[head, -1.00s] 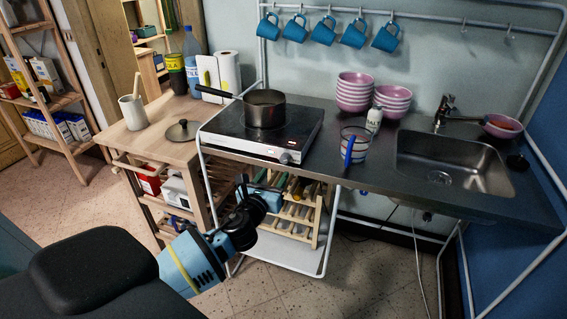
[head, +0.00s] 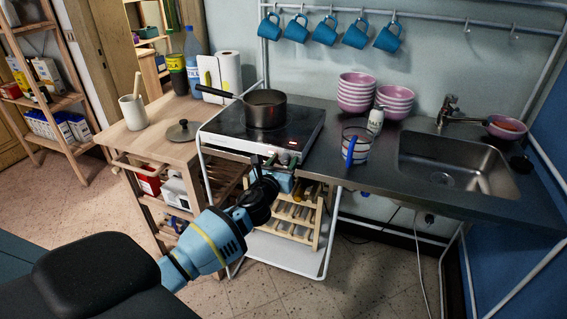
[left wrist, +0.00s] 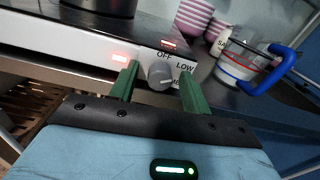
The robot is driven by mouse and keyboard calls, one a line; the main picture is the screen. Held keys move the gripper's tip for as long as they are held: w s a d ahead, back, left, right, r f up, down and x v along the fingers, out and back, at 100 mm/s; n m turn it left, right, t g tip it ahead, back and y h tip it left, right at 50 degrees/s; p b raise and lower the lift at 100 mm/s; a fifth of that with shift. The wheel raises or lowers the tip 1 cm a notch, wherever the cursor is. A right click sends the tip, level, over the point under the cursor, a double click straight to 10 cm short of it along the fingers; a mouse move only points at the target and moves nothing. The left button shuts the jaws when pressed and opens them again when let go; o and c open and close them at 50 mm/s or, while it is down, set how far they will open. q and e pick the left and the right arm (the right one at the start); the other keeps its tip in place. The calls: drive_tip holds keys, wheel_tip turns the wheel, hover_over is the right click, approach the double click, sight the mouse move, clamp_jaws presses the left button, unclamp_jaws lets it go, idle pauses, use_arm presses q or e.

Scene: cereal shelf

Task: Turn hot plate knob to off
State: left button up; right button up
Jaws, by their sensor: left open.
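The hot plate (head: 262,135) stands on the counter with a dark pot (head: 265,108) on it. Its knob (left wrist: 160,75) is a grey dial on the white front panel. OFF is printed above it and LOW to its upper right; another label at lower right is partly hidden. The way the knob points is hard to tell. A red light (left wrist: 120,57) glows left of the knob. My left gripper (left wrist: 159,70) is open, with one green finger on each side of the knob; contact is not clear. In the head view the left gripper (head: 274,161) is at the hot plate's front edge. My right gripper is not in view.
A glass measuring cup with a blue handle (head: 355,146) stands right of the hot plate. The pot's handle (head: 218,91) sticks out left. A wooden cart (head: 150,150) is at left, a wooden rack (head: 290,220) below the counter, and the sink (head: 455,165) at right.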

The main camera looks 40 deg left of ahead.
use_arm(q)
drive_tip(key=c, duration=1)
drive_tip(key=shift+n, duration=0.4)
drive_tip(key=n, duration=0.4)
drive_tip(key=shift+f+n, duration=0.1)
drive_tip(key=shift+n, duration=0.3)
drive_tip(key=n, duration=0.6)
drive_tip(key=shift+n, duration=0.3)
drive_tip(key=o, duration=1)
